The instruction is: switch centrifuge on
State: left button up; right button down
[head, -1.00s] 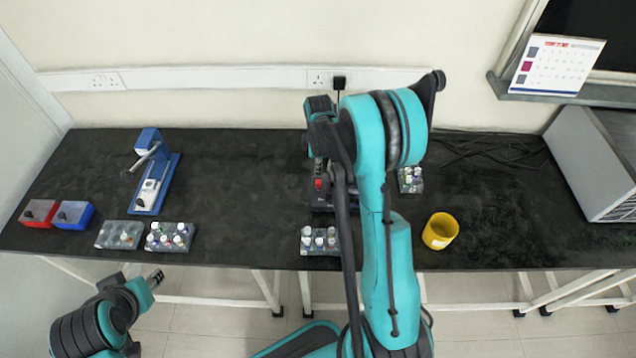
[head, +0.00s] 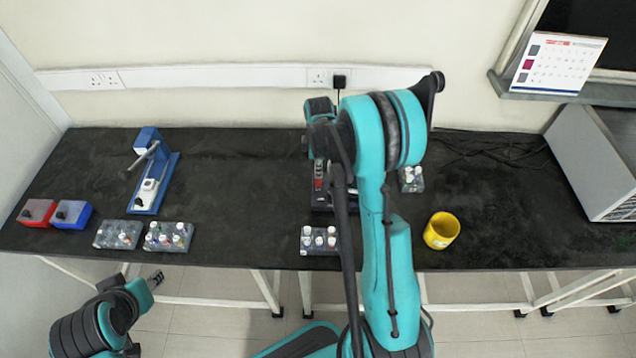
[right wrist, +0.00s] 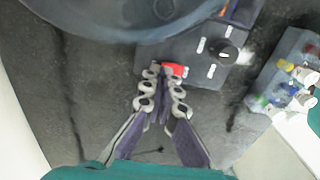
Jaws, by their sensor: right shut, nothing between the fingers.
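The centrifuge is a dark machine (head: 320,200) on the bench, mostly hidden behind my right arm in the head view. Its red switch (head: 318,184) shows just left of the arm. In the right wrist view the centrifuge's front panel (right wrist: 205,75) has a round black knob with white marks and the red switch (right wrist: 176,70). My right gripper (right wrist: 162,73) is shut and empty, its tips at the left part of the red switch; I cannot tell if they press it. The switch's position is unclear. My left gripper (head: 155,279) hangs in front of the bench, too small to read.
Tube racks stand in front of the centrifuge (head: 319,248), behind the arm (head: 411,182) and at the left (head: 168,246). A yellow cup (head: 441,231) stands right of the arm. A blue stand (head: 165,185) and red (head: 37,213) and blue boxes are at the left.

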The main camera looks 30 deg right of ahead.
jog(key=shift+f+b, duration=0.5)
jog(key=shift+f, duration=0.15)
jog(key=shift+r+p, duration=1.65)
jog(key=shift+r, duration=0.9)
